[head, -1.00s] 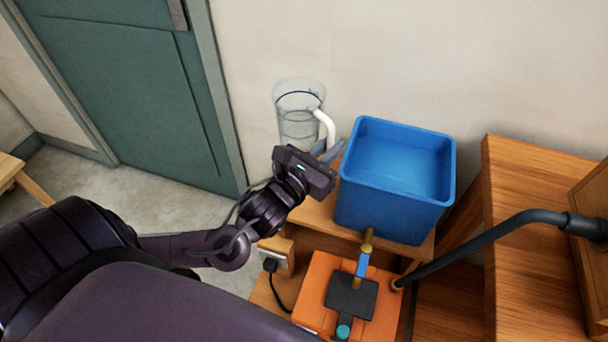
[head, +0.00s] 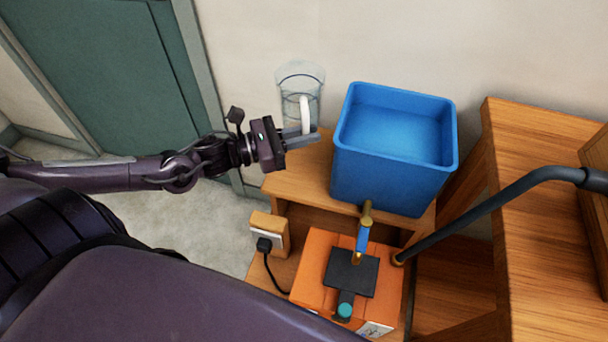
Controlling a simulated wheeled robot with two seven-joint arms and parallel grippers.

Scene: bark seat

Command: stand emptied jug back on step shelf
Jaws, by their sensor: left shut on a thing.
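The clear jug (head: 292,88) with a white handle (head: 305,115) is upright against the pale wall, left of the blue tank. My left gripper (head: 303,138) is shut on the jug's handle, coming in from the left. The step shelf (head: 300,185) is the wooden stand below. Its upper step bears the blue tank, with bare wood left of the tank. The jug's base is partly hidden by the gripper, and I cannot tell whether it touches the shelf. My right gripper is not in view.
The blue tank (head: 345,165) holds blue-looking water and has a brass tap (head: 366,215). An orange box (head: 315,270) with a dark plate stands below it.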

